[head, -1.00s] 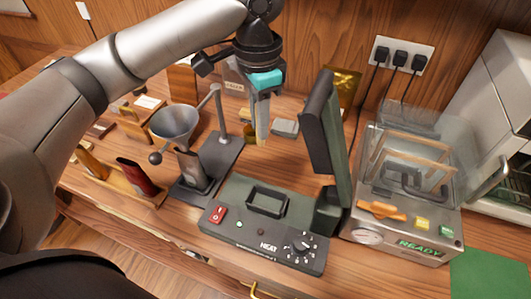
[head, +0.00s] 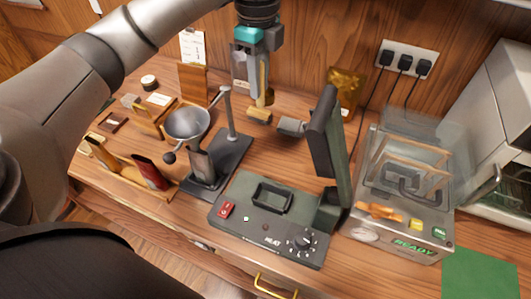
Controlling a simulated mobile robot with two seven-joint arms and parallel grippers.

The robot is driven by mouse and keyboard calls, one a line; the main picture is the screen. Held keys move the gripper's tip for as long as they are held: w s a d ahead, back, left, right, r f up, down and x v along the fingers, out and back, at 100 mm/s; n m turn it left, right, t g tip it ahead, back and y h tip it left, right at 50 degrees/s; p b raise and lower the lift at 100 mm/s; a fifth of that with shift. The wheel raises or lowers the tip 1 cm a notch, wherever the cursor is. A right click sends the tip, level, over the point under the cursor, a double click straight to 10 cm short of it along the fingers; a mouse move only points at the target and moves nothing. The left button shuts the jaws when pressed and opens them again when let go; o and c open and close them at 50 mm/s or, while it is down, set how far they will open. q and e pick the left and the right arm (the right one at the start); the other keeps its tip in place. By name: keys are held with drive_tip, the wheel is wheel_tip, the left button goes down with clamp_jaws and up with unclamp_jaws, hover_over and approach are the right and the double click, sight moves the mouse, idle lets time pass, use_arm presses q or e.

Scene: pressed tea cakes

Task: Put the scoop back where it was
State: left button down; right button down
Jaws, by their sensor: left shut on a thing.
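The scoop has a short wooden handle (head: 258,116) and a grey metal pan (head: 292,127). It shows at the back of the counter, between the funnel stand and the raised lid of the heat press. My left gripper (head: 265,101) reaches down from above and is shut on the handle at its fingertips. The pan points right, close to the lid's left edge in the picture. Whether the scoop touches the counter or hangs just above it I cannot tell. My right gripper is out of view.
The metal funnel (head: 187,122) on its dark stand (head: 232,150) is left of the scoop. The heat press (head: 270,212) is in front, its lid (head: 328,135) up. A clear-covered sealer (head: 405,215) is at right. Bare wood (head: 285,158) lies below the scoop in the picture.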

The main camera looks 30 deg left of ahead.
sight(259, 101)
use_arm(q)
wheel_tip(259, 101, down, 20)
drive_tip(key=b, duration=0.2)
drive_tip(key=shift+b, duration=0.4)
drive_tip(key=shift+f, duration=0.1)
drive_tip(key=c, duration=0.8)
unclamp_jaws()
drive_tip(key=shift+o, duration=0.2)
wheel_tip(259, 101, up, 12)
drive_tip(key=shift+r+p, duration=0.2)
drive_tip(key=shift+p, duration=0.7)
